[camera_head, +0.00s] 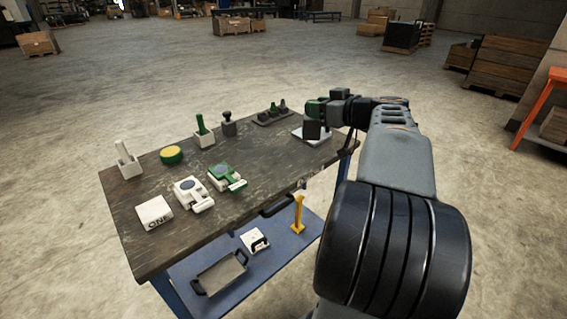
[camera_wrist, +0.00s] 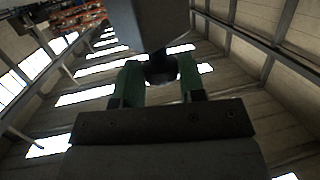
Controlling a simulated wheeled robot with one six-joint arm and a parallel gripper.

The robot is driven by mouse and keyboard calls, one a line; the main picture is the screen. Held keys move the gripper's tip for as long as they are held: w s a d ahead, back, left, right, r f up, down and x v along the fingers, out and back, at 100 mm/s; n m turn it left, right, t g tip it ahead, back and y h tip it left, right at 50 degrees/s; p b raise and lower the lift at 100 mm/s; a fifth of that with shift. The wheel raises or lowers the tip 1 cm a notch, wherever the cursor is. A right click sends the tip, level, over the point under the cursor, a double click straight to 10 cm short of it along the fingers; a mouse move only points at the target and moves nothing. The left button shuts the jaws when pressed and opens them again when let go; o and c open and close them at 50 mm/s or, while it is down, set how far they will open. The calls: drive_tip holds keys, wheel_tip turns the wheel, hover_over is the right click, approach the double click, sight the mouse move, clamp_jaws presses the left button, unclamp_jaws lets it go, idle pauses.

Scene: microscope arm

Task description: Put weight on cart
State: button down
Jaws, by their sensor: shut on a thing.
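My gripper (camera_head: 317,108), with green fingers, is over the far right corner of the cart's dark top (camera_head: 150,235). In the wrist view, its two fingers (camera_wrist: 160,75) are shut around the dark round neck of a grey block-like weight (camera_wrist: 175,24). In the head view, the dark block (camera_head: 313,129) just below the gripper appears to be this weight. It is at or just above a white plate (camera_head: 300,135) on the cart top; I cannot tell whether they touch. The plate is partly hidden by the block.
The lower blue shelf (camera_head: 270,265) holds a tray and a yellow piece (camera_head: 298,213).

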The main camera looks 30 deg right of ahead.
drive_tip(key=f, duration=0.3)
drive_tip(key=shift+w+f+b, duration=0.2)
drive_tip(key=shift+w+b, duration=0.1)
drive_tip(key=shift+w, duration=0.1)
drive_tip(key=w+f, duration=0.8)
drive_tip(key=w+f+p, duration=0.1)
drive_tip(key=w+f, duration=0.3)
drive_tip(key=w, duration=0.1)
drive_tip(key=shift+w+a+f, duration=0.1)
drive_tip(key=shift+a+f, duration=0.15)
drive_tip(key=shift+f, duration=0.15)
drive_tip(key=shift+f+b, duration=0.55)
drive_tip(key=shift+b, duration=0.6)
